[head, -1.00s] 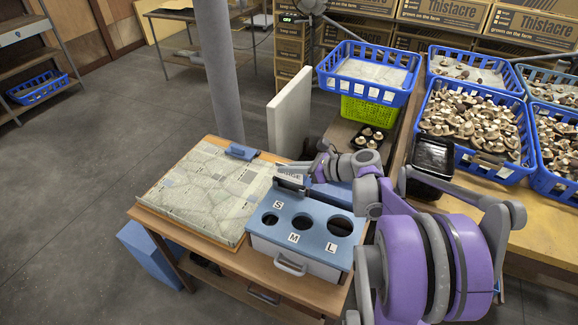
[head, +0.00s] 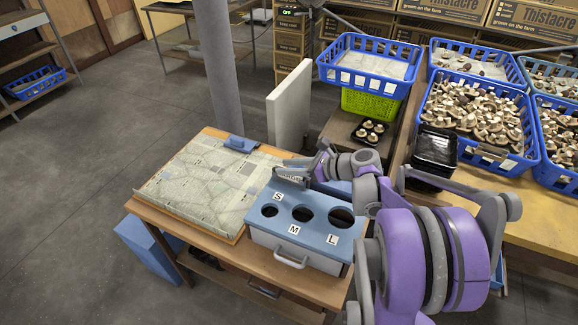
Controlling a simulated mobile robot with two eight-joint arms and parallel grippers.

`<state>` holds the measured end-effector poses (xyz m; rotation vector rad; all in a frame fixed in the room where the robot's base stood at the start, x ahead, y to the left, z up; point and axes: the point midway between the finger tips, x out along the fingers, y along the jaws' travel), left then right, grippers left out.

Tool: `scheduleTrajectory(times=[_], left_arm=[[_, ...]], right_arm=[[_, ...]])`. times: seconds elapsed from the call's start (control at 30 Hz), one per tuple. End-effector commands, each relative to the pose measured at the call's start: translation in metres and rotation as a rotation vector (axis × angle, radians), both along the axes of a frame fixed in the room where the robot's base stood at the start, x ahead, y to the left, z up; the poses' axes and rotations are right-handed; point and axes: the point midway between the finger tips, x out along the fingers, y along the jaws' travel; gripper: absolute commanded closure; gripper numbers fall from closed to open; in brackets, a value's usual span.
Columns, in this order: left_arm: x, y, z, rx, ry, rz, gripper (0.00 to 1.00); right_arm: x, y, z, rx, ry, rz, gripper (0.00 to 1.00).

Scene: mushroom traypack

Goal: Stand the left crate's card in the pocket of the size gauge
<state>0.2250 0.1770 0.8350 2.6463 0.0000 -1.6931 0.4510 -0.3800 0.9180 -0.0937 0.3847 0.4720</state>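The size gauge (head: 318,221) is a box with a blue top on the small wooden table, with three round holes marked S, M and L and a handle in front. My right gripper (head: 290,174) is low at the gauge's back edge, over the pocket area. A small grey piece shows at its fingertips, but I cannot tell card from finger. The pocket is hidden behind the gripper. My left gripper is out of view.
A paper-covered board (head: 200,190) with a blue clip lies left of the gauge. A white panel (head: 289,105) stands behind the table. A dark tray of mushrooms (head: 370,132), black trays (head: 436,148) and mushroom-filled blue crates (head: 475,112) are to the right.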

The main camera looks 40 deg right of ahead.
Motion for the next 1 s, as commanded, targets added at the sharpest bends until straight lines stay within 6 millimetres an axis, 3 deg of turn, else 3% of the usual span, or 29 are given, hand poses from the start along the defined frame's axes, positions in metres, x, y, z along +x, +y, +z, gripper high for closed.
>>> scheduleTrajectory(times=[0.37,0.8,1.0], left_arm=[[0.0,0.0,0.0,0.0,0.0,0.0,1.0],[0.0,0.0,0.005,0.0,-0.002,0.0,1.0],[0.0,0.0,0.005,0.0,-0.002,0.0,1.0]], right_arm=[[-0.005,-0.004,0.003,-0.001,-0.001,-0.003,0.62],[-0.071,-0.038,0.034,-0.001,0.0,-0.004,0.62],[-0.087,-0.045,0.04,0.0,0.0,-0.002,0.62]])
